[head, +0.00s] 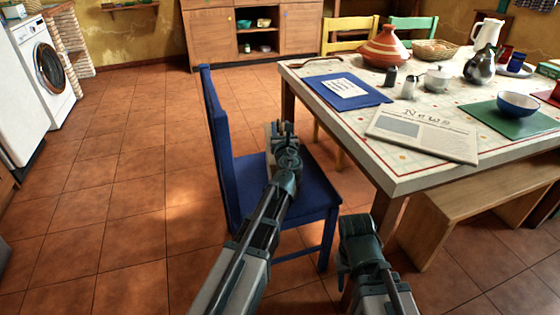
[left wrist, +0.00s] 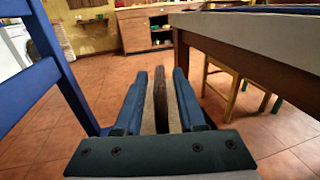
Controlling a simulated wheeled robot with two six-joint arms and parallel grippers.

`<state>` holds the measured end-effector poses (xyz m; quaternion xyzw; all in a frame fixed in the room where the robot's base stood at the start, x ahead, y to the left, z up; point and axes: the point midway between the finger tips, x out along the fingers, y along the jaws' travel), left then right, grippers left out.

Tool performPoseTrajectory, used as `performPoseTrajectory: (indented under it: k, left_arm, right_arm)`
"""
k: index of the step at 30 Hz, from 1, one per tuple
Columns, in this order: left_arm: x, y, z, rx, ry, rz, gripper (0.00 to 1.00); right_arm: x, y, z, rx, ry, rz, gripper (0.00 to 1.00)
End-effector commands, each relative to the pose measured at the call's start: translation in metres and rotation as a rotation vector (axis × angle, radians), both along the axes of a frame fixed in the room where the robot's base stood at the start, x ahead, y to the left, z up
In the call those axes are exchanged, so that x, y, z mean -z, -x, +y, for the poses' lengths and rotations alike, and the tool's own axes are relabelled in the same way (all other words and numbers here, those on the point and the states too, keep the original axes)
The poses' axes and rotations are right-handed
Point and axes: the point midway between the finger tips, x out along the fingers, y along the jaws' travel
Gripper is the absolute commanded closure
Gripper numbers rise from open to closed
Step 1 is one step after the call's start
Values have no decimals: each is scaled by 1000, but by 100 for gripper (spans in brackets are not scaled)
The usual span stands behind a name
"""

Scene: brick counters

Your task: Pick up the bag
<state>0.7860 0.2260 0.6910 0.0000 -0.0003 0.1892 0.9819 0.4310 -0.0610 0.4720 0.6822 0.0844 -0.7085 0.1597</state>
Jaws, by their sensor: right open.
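My left gripper (head: 283,128) is over the seat of the blue chair (head: 318,192). In the left wrist view its two fingers (left wrist: 160,80) stand a little apart, with a narrow dark brown upright piece (left wrist: 160,100) between them. The piece may be a bag handle or strap. Tan-grey strips flank it, and I cannot tell whether the fingers press on it. No whole bag shows clearly; my left arm and gripper hide much of the seat. My right gripper (head: 359,240) hangs right of the chair, in front of the table; it is open, its fingers mostly hidden.
A wooden bench (head: 450,205) is on the right. The chair's tall back stands left of my left gripper. The tiled floor at left is clear.

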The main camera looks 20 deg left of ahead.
Motion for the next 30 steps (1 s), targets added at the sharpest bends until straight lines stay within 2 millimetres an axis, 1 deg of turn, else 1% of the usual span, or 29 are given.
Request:
performPoseTrajectory:
  k: [1,3,6,30]
  left_arm:
    - [0,0,0,0,0,0,71]
    - [0,0,0,0,0,0,84]
    - [0,0,0,0,0,0,100]
    - [0,0,0,0,0,0,100]
  right_arm:
    - [0,0,0,0,0,0,56]
    - [0,0,0,0,0,0,56]
    - [0,0,0,0,0,0,56]
    - [0,0,0,0,0,0,56]
